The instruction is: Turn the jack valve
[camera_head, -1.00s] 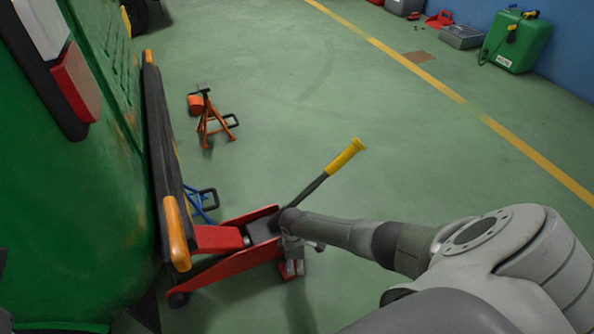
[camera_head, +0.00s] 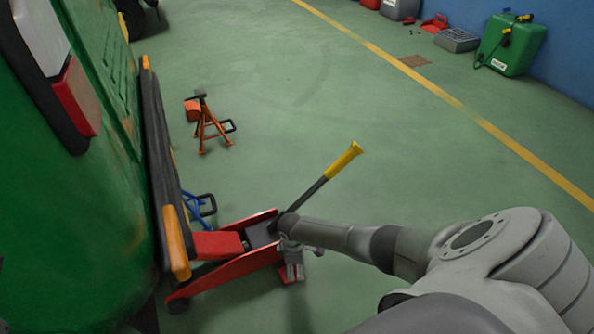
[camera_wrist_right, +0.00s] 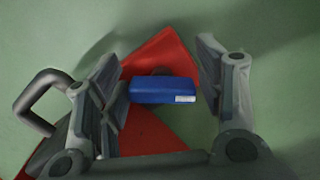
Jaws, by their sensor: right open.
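The red floor jack (camera_head: 235,268) stands on the floor beside the green rickshaw, with its handle (camera_head: 325,180) tilted up and ending in a yellow grip. My right gripper (camera_head: 293,270) is at the jack's rear end, near the foot of the handle. In the right wrist view my right gripper (camera_wrist_right: 160,92) is open. A blue block with a white label (camera_wrist_right: 163,90) lies between its spread fingers, with gaps on both sides. Red jack parts (camera_wrist_right: 165,55) show behind it. I cannot tell whether this block is the valve. My left gripper is not in view.
The green rickshaw body (camera_head: 70,210) with its black and orange bumper (camera_head: 172,215) fills the left. An orange jack stand (camera_head: 208,125) and a blue one (camera_head: 200,205) stand near it. A green canister (camera_head: 508,45) is by the blue wall. The middle floor is clear.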

